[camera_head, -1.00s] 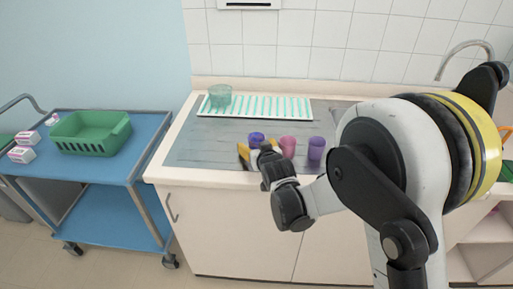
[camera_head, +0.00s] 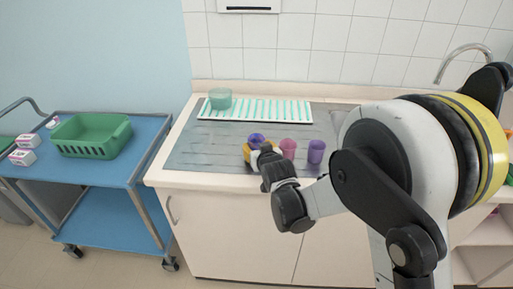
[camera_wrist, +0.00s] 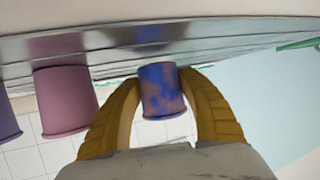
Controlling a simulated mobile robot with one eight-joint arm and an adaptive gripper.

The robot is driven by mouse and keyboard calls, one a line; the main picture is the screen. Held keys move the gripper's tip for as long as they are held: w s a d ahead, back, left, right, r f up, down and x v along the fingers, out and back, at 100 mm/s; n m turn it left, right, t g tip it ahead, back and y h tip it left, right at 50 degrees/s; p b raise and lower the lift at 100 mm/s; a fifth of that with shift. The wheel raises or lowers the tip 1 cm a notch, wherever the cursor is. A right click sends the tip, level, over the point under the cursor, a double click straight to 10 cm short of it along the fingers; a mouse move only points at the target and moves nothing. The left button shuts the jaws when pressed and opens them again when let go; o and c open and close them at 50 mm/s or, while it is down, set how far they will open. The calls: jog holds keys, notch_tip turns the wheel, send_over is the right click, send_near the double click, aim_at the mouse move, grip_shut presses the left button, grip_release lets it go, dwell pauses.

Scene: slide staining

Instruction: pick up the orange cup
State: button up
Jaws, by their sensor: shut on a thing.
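A blue-purple cup (camera_head: 256,139) stands near the front edge of the metal worktop. In the wrist view this cup (camera_wrist: 161,92) is blue with reddish-brown patches. My gripper (camera_wrist: 160,80) has its yellow fingers on both sides of the cup and is shut on it. In the head view my gripper (camera_head: 252,152) is partly hidden by my own arm. I see no plainly orange cup. A pink cup (camera_head: 288,148) and a purple cup (camera_head: 316,151) stand to the right of the held cup.
A striped white-and-green rack (camera_head: 262,110) lies at the back of the worktop, with a teal glass bowl (camera_head: 220,98) at its left end. A blue cart (camera_head: 146,160) with a green basket (camera_head: 92,137) stands to the left. The worktop's left part is clear.

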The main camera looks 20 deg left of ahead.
aim_at(256, 135)
jog(key=shift+r, duration=0.55)
jog(key=r+p, duration=0.1)
jog(key=r, duration=0.1)
jog(key=shift+w+d+r+p, duration=0.2)
jog(key=shift+r+p, duration=0.1)
jog(key=shift+p, duration=0.1)
jog(key=w+d+r+p, duration=0.3)
jog(key=w+d+r, duration=0.3)
jog(key=w, duration=0.3)
jog(key=shift+d+r+p, duration=0.2)
jog(key=shift+d+p, duration=0.05)
jog(key=shift+p, duration=0.1)
jog(key=shift+d, duration=0.1)
